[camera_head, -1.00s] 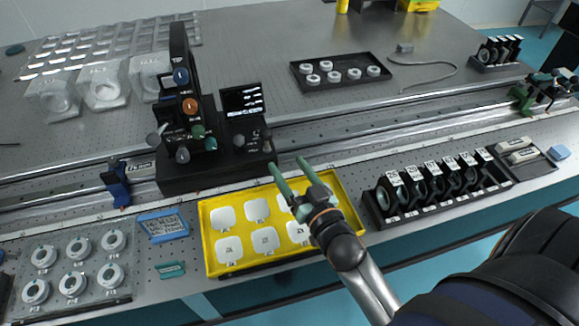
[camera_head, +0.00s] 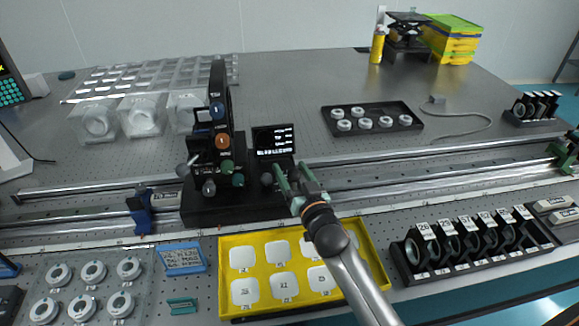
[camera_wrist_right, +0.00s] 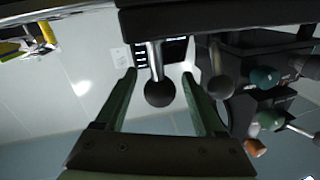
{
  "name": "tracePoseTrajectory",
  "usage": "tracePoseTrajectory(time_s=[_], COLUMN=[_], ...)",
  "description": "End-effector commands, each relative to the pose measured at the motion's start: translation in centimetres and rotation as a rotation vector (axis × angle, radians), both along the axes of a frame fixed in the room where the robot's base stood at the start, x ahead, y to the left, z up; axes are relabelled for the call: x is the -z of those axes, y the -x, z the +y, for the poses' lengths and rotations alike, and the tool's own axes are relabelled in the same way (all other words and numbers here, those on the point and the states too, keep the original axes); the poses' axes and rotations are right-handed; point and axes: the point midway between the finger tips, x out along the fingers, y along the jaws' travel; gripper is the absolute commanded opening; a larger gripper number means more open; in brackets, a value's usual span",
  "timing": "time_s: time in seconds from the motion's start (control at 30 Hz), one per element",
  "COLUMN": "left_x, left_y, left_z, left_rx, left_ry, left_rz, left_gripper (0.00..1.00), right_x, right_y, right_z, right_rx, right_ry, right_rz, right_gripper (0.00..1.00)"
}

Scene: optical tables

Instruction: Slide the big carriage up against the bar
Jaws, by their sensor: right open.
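The big carriage (camera_head: 230,203) is a black base on the rail, carrying an upright black plate with coloured knobs and a small screen. A blue upright piece (camera_head: 140,212) stands on the rail to its left, with a gap between them. I cannot tell for certain whether this is the bar. My right gripper (camera_head: 290,168) is open at the carriage's right end. In the right wrist view, a black ball knob (camera_wrist_right: 160,94) on a metal post shows between the open fingers (camera_wrist_right: 158,74), with space on both sides. My left gripper is not in view.
A yellow tray (camera_head: 226,270) of white pieces lies in front of the carriage. A black rack (camera_head: 480,262) of numbered lens holders stands at right. A green rail mount (camera_head: 565,150) is at the far right. A black tray (camera_head: 340,112) of white rings lies behind the rail.

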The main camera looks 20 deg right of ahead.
Motion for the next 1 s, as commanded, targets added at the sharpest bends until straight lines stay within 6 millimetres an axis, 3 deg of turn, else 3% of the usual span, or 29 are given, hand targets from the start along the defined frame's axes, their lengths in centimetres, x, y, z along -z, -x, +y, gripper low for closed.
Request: tracePoseTrajectory(time_s=[0.2,0.5,1.0], left_x=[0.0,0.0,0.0], left_y=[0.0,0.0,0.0], left_z=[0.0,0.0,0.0], left_rx=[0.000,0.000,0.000], left_ry=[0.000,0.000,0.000], left_rz=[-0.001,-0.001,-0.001], left_gripper=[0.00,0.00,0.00], right_x=[0.0,0.0,0.0], right_y=[-1.6,-1.8,-1.8], right_z=[-0.1,-0.1,-0.1], right_rx=[-0.001,0.000,0.000], right_ry=[0.000,0.000,0.000], right_rz=[-0.001,0.000,0.000], right_gripper=[0.71,0.71,0.16])
